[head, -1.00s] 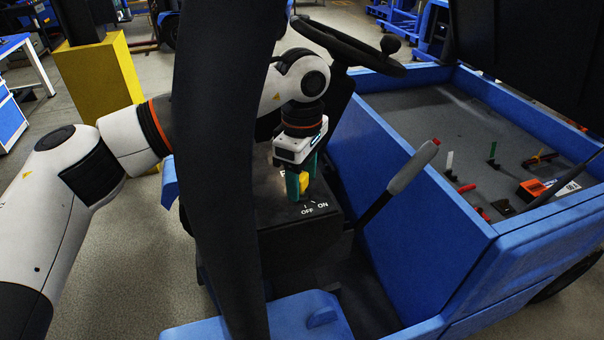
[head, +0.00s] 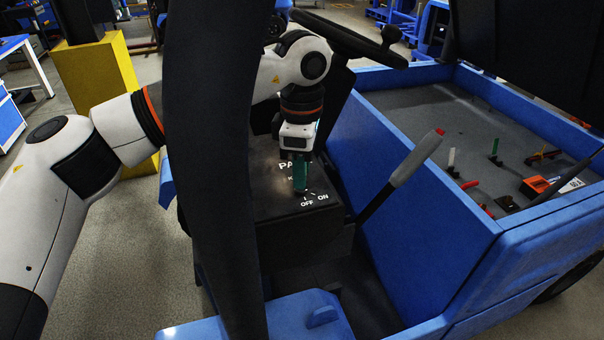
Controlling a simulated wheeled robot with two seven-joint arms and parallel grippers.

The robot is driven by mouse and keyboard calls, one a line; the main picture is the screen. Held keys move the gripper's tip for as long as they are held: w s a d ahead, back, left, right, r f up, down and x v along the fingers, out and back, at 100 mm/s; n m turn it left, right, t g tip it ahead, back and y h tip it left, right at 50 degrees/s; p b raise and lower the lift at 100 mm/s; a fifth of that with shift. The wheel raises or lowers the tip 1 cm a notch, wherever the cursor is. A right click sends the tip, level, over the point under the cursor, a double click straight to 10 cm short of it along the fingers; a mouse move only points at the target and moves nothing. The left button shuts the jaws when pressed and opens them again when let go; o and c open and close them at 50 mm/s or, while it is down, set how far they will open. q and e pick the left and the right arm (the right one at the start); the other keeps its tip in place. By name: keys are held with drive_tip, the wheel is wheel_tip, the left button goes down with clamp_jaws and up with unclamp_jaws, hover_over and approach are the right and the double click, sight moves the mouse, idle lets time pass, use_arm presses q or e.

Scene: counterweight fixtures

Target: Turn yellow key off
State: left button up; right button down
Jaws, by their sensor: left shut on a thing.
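My left gripper (head: 300,178) has green fingers pointing down at the top of the dark control box (head: 275,205). It is shut on the yellow key, which the fingers now hide. White "OFF" and "ON" marks (head: 314,200) show on the box just in front of the fingertips, with small tick lines above them. More white lettering shows behind the fingers, partly covered. I cannot tell which mark the key points to. My right gripper does not show.
A black post (head: 215,170) of the blue vehicle stands close to my left arm. A steering wheel (head: 350,40) is behind the gripper, and a grey lever (head: 400,178) is to its right. Several small tools lie in the blue cargo bed (head: 420,105).

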use_arm(q)
drive_tip(key=n+b, duration=0.2)
drive_tip(key=n, duration=0.1)
drive_tip(key=shift+f, duration=0.1)
drive_tip(key=shift+n+b, duration=0.45)
drive_tip(key=shift+n, duration=0.85)
drive_tip(key=o, duration=1)
drive_tip(key=shift+a, duration=0.1)
drive_tip(key=shift+r, duration=0.2)
drive_tip(key=shift+r, duration=0.3)
wheel_tip(320, 180, up, 11)
drive_tip(key=shift+r+b, duration=0.15)
drive_tip(key=shift+b, duration=0.6)
